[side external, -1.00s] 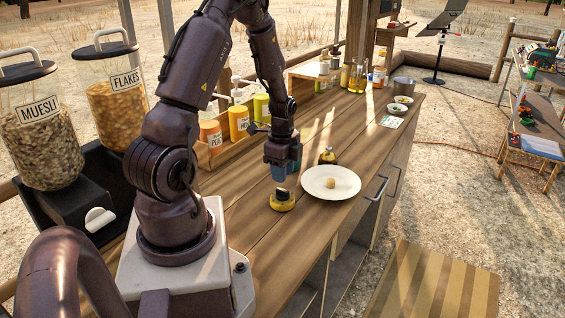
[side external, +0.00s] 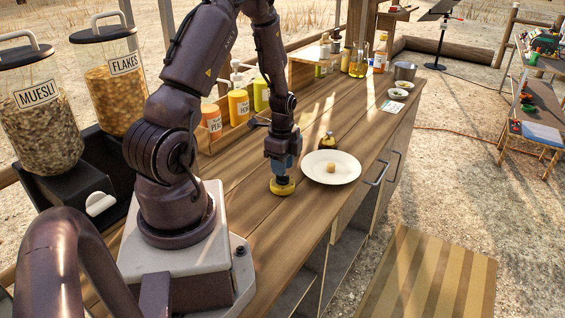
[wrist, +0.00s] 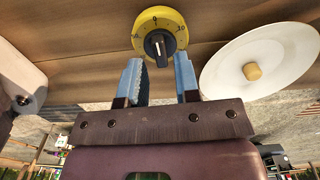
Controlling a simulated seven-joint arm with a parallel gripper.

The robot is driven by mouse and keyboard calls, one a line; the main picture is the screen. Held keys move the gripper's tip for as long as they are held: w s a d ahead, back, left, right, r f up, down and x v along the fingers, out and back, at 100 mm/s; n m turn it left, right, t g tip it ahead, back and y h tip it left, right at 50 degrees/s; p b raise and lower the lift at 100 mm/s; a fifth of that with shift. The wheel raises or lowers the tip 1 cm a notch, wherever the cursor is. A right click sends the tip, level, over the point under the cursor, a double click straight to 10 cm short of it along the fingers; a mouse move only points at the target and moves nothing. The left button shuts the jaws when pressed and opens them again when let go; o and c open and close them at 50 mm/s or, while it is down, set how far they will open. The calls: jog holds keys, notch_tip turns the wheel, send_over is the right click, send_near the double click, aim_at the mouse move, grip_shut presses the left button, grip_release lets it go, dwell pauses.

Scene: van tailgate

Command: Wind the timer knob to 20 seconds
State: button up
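The timer is a round yellow dial with a black knob and printed numbers, standing on the wooden counter; its yellow base (side external: 283,188) shows below my gripper (side external: 282,168). In the wrist view the timer's yellow face (wrist: 175,22) is at the top, with the black knob (wrist: 158,46) at its centre and a pale pointer line on it. A 0 shows near the top and a 10 at the right. My gripper (wrist: 159,64) is open, its two blue fingers apart with nothing held. The fingertips are close to the knob; I cannot tell whether they straddle it.
A white plate (side external: 345,174) with a small tan piece (side external: 331,167) lies just right of the timer. Coloured jars (side external: 238,106) line the back edge. The counter left of the timer is clear.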

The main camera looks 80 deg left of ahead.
jog(key=shift+f, duration=1.3)
jog(key=shift+c, duration=0.3)
jog(key=c, duration=0.4)
dwell(0.4)
